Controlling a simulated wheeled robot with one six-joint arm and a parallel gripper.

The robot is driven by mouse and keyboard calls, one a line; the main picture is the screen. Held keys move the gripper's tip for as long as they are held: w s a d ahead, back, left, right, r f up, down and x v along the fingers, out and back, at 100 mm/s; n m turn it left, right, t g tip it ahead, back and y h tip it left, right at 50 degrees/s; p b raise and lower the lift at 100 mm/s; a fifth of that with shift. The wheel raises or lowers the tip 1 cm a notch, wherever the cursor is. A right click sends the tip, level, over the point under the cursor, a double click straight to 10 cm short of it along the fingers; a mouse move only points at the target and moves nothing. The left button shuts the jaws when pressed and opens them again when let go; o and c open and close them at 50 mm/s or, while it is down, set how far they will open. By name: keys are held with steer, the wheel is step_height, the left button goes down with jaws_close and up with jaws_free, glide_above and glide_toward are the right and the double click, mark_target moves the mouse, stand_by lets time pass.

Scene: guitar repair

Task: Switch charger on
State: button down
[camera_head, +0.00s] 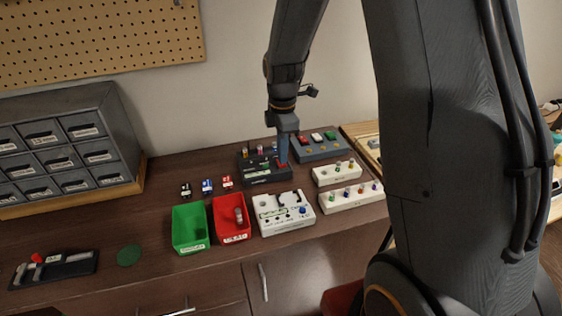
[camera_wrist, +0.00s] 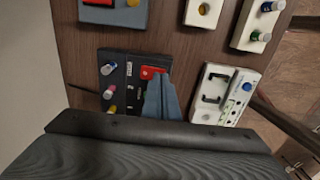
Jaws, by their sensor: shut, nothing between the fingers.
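The charger looks to be the dark box (camera_head: 258,181) on the bench, with several coloured-topped cylinders at one side and a red rocker switch (camera_head: 281,167). In the wrist view the dark box (camera_wrist: 122,62) shows its cylinders at left and the red switch (camera_wrist: 148,72) at upper right. My gripper (camera_head: 283,160) is shut and empty, pointing down at the switch. In the wrist view my blue-grey fingertips (camera_wrist: 157,78) are right beside the switch and overlap its edge. I cannot tell whether they touch it, or which way the switch is set.
A white box (camera_head: 285,222) with knobs stands in front of the charger. Green (camera_head: 189,240) and red (camera_head: 232,233) bins are to its left. A grey box (camera_head: 318,152) with coloured switches is behind right, and white racks (camera_head: 350,199) are at right.

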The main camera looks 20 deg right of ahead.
steer(key=shift+f+b, duration=0.3)
steer(key=shift+f, duration=0.35)
steer(key=shift+r, duration=0.1)
stand_by(0.3)
step_height(320, 180, up, 7)
steer(key=p, duration=0.5)
stand_by(0.4)
stand_by(0.3)
steer(key=s+m+b, duration=0.2)
steer(key=s+m, duration=0.3)
steer(key=m, duration=0.1)
steer(key=s+f+m+t+b, duration=0.1)
steer(key=s+m+b, duration=0.1)
steer(key=s+m, duration=0.4)
steer(key=s+m+b, duration=0.2)
steer(key=s+m, duration=0.4)
steer(key=shift+s+f, duration=0.1)
steer(key=shift+f, duration=0.2)
